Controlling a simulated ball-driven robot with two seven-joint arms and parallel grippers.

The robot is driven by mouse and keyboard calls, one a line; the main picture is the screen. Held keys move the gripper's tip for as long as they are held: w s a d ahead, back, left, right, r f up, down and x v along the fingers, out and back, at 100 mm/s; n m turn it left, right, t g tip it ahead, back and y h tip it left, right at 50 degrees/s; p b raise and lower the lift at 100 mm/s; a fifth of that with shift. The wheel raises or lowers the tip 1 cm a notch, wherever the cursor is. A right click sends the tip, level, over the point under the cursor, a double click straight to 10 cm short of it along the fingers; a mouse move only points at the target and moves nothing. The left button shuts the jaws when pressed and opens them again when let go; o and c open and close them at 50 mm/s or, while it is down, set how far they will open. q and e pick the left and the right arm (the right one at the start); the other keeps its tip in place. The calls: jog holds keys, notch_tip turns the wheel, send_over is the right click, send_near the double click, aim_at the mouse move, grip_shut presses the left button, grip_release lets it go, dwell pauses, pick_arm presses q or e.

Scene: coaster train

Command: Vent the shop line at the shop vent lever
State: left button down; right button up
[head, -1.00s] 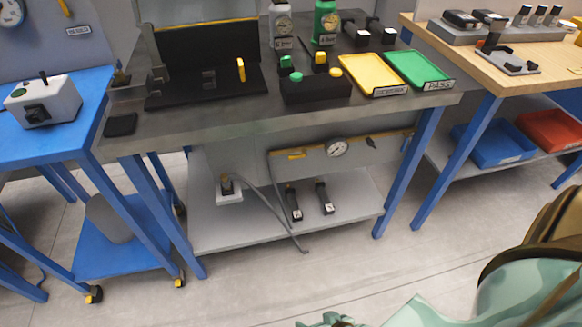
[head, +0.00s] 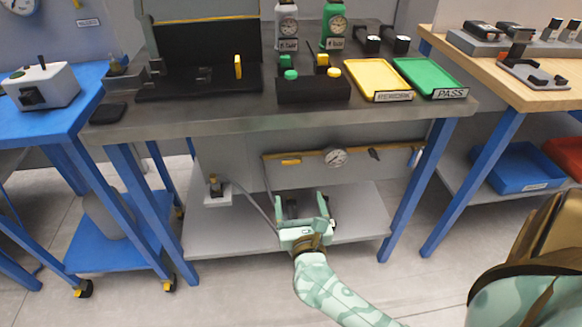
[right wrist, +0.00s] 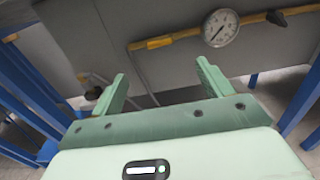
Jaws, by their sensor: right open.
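My right gripper (head: 301,206) is open and empty in front of the bench's lower shelf, below the gauge panel. In the right wrist view its two fingers (right wrist: 162,74) point toward the panel. A yellow pipe or line runs along the panel, with a round white gauge (head: 334,157) on it, also in the right wrist view (right wrist: 220,28). A small black lever (head: 373,153) sits right of the gauge, also in the right wrist view (right wrist: 277,18). A yellow handle-like piece (head: 291,161) is left of it (right wrist: 158,42). I cannot read which is the shop vent lever. Nothing touches them.
The grey bench top (head: 210,121) overhangs the panel. A lower shelf (head: 350,228) holds a small white-based fitting (head: 217,194) with a grey hose. Blue legs (head: 415,190) stand at both sides. A blue cart (head: 112,255) stands left. The floor in front is clear.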

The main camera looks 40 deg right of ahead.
pick_arm(q)
jog(key=a+f+b, duration=0.1)
jog(key=b, duration=0.1)
jog(key=shift+w+a+f+m+b, duration=0.1)
jog(key=shift+a+f+m+b, duration=0.1)
jog(key=shift+m+b, duration=0.15)
pick_arm(e)
jog(key=x, duration=1.3)
jog(key=shift+w, duration=0.1)
pick_arm(q)
jog(key=shift+w+d, duration=0.1)
pick_arm(e)
jog(key=shift+f, duration=0.1)
jog(key=c, duration=1)
